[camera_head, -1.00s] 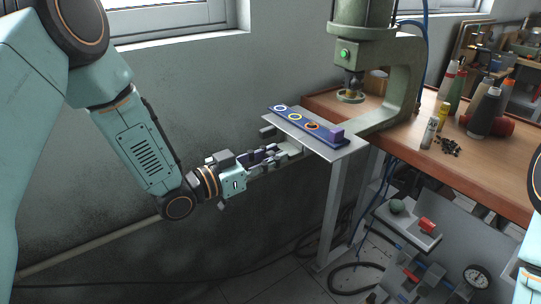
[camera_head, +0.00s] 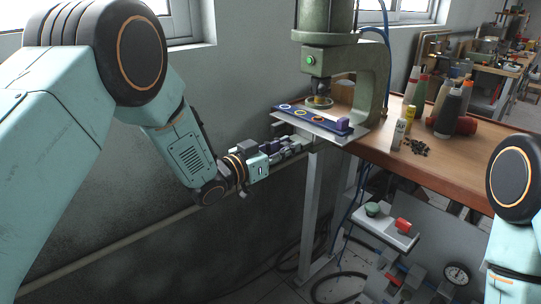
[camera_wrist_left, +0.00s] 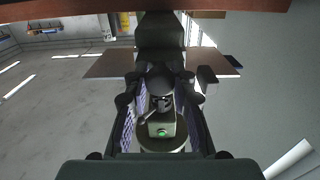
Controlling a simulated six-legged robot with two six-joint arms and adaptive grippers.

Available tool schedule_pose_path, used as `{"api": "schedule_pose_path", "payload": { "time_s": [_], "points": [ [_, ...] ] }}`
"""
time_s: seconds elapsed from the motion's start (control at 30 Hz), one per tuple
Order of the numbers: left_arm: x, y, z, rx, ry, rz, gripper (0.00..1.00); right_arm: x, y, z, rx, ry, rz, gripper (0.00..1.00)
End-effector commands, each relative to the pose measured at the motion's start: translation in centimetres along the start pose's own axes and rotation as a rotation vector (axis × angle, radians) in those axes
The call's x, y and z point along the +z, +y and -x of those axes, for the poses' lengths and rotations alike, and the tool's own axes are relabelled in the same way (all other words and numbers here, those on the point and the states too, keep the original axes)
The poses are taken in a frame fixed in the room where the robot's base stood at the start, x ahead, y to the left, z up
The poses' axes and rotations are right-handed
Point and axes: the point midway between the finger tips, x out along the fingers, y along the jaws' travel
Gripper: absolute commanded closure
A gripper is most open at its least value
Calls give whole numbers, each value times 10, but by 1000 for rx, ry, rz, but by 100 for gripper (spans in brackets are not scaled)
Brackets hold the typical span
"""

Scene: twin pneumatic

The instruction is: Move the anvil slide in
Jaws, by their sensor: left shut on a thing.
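The anvil slide shows in the head view as a flat grey plate (camera_head: 333,139) that carries a dark blue strip (camera_head: 298,113) with coloured rings and a purple block. It lies at the front of the green press, close below the ram (camera_head: 319,101). My left gripper (camera_head: 297,147) reaches in from the left and is shut at the slide's near-left end, just below the plate. The gripped part is mostly hidden by the fingers. The left wrist view shows the fingers (camera_wrist_left: 160,115) with the press between and beyond them. My right gripper is out of view.
The green press (camera_head: 372,80) stands on the wooden bench (camera_head: 440,170). Several bottles (camera_head: 447,113) and small dark parts (camera_head: 416,147) stand to its right. A table leg (camera_head: 311,210) is below the slide. A grey unit with a gauge (camera_head: 456,275) sits lower right.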

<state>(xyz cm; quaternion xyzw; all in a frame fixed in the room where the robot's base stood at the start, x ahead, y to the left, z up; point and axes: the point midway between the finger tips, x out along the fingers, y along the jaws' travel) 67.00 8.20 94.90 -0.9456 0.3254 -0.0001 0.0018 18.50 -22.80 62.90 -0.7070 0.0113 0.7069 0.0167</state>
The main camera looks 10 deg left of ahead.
Motion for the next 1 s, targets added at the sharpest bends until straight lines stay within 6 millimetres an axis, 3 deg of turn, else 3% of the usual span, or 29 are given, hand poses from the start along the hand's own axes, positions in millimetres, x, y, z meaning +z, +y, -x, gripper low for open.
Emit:
{"api": "schedule_pose_path", "payload": {
  "time_s": [0.33, 0.37, 0.63, 1.0],
  "points": [
    [-2, 0, -4, -2, 4, 2, 100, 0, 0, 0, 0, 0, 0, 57],
    [-2, 0, -4, -1, 4, 2, 75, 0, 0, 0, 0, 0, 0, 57],
    [-2, 0, -4, 0, 4, 1, 52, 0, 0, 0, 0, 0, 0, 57],
    [0, 0, 1, -2, 0, 3, 52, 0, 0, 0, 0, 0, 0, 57]
  ]
}}
